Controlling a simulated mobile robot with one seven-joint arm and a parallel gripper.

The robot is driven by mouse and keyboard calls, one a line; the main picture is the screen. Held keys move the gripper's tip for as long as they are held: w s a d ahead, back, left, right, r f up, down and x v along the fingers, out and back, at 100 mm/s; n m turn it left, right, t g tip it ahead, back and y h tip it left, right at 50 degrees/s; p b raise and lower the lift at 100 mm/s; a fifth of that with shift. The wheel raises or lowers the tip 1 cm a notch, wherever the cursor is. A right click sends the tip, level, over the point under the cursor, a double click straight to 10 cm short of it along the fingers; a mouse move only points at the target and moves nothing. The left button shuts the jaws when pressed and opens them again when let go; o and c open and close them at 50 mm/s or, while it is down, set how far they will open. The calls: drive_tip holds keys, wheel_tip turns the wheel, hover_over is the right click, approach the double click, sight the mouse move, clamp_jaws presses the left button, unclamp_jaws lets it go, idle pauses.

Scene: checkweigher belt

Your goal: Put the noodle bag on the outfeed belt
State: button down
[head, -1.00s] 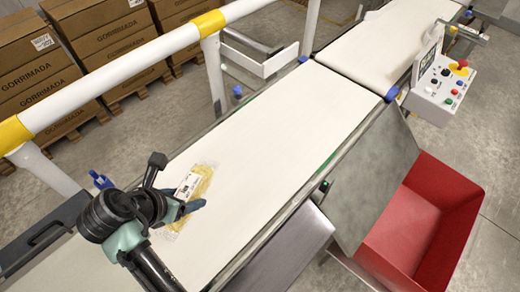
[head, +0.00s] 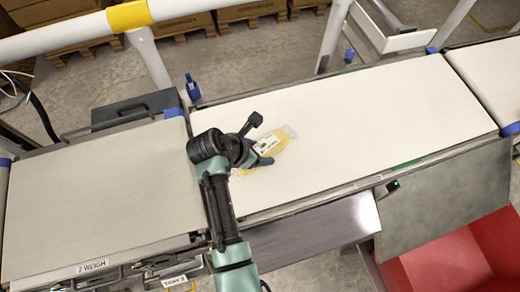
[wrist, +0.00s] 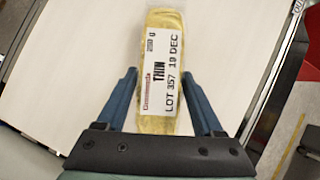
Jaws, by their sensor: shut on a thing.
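The noodle bag (head: 275,140) is a clear pack of yellow noodles with a white label. It lies on, or just above, the wide pale belt (head: 390,105) in the middle of the head view. My gripper (head: 262,153) reaches the bag's lower left end. In the wrist view the bag (wrist: 160,50) points away between the blue fingers of my gripper (wrist: 159,85), its label up, reading THIN and LOT 357. The fingers are shut on its near part. Whether the bag touches the belt is unclear. I cannot read which belt is the outfeed.
A belt marked 2 WEIGH (head: 95,190) adjoins on the left; another belt (head: 495,75) follows on the right. A red bin (head: 460,255) and grey sloping plate (head: 445,195) stand at the front right. A white rail (head: 60,45) runs behind. The middle belt is otherwise clear.

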unclamp_jaws()
idle(0.3)
drive_tip(key=v, duration=1.2)
drive_tip(key=w+r+m+t+y, duration=0.1)
drive_tip(key=w+r+m+t, duration=0.35)
drive_tip(key=r, duration=0.65)
drive_tip(key=w+r+m+t+y, duration=0.25)
drive_tip(key=w+r+m, duration=0.2)
drive_tip(key=r, duration=0.55)
drive_tip(key=w+r+m+t+y, duration=0.1)
drive_tip(key=w+r+m+t, duration=0.3)
drive_tip(key=r, duration=0.7)
drive_tip(key=s+d+r+m+t, duration=0.1)
drive_tip(key=s+r+m+t, duration=0.3)
drive_tip(key=r, duration=0.5)
drive_tip(key=s+d+r+m+t, duration=0.2)
drive_tip(key=s+r+m+t, duration=0.2)
drive_tip(key=r, duration=0.5)
drive_tip(key=s+d+r+m+t, duration=0.2)
drive_tip(key=s+r+m+t, duration=0.2)
drive_tip(key=s+r, duration=0.3)
drive_tip(key=shift+s+d+r+m+y+p, duration=0.1)
drive_tip(key=shift+s+r+m+y+p, duration=0.15)
drive_tip(key=shift+r, duration=0.5)
drive_tip(key=shift+s+r+m+p, duration=0.15)
drive_tip(key=shift+r+m, duration=0.2)
drive_tip(key=shift+r, duration=0.45)
